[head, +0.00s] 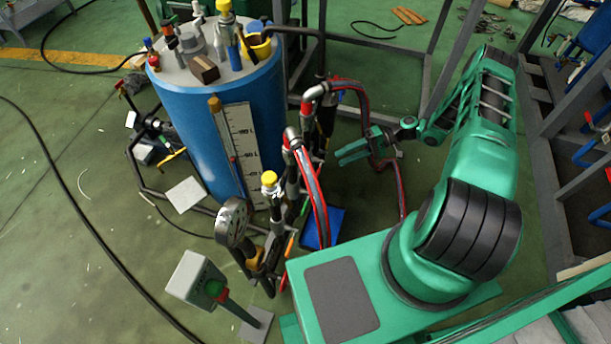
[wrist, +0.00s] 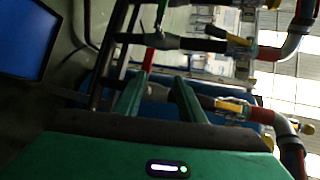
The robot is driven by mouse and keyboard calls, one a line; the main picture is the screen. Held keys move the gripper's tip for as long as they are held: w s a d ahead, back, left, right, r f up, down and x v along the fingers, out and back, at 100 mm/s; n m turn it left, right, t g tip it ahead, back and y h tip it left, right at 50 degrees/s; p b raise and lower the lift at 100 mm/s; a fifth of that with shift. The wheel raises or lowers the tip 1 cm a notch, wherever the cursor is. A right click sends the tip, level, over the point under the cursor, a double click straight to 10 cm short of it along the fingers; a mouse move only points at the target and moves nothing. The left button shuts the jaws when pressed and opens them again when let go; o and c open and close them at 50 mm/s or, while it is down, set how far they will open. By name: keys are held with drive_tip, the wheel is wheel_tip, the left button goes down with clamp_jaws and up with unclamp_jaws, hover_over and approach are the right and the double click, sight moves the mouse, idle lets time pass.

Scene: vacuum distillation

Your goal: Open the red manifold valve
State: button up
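My gripper (head: 353,146) is in the head view to the right of the pipe manifold (head: 307,160), its fingers pointing left toward it. In the wrist view my gripper (wrist: 160,77) has its two green fingers spread, with nothing clearly held between them. A narrow red piece (wrist: 148,60), possibly the red valve's handle, shows just beyond and between the fingertips in the wrist view; I cannot tell its distance or whether they touch. In the head view I cannot pick out the red valve from the red hoses and fittings around the manifold.
Red-striped hoses (head: 357,87) loop around my gripper. A blue tank (head: 205,110) with a white scale stands left of the manifold. A pressure gauge (head: 233,222) and a grey box on a post (head: 195,278) stand in front. Dark frame bars run behind; open green floor lies left.

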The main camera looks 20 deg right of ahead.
sight(319, 170)
drive_tip(key=s+a+f+m+t+y, duration=0.1)
drive_tip(key=s+a+f+t+y, duration=0.15)
drive_tip(key=f, duration=0.35)
drive_tip(key=w+a+t, duration=0.1)
drive_tip(key=w+a, duration=0.2)
drive_tip(key=a, duration=0.9)
drive_tip(key=shift+f+y, duration=0.3)
drive_tip(key=shift+y, duration=0.05)
drive_tip(key=shift+t, duration=0.25)
drive_tip(key=shift+a, duration=0.1)
clamp_jaws()
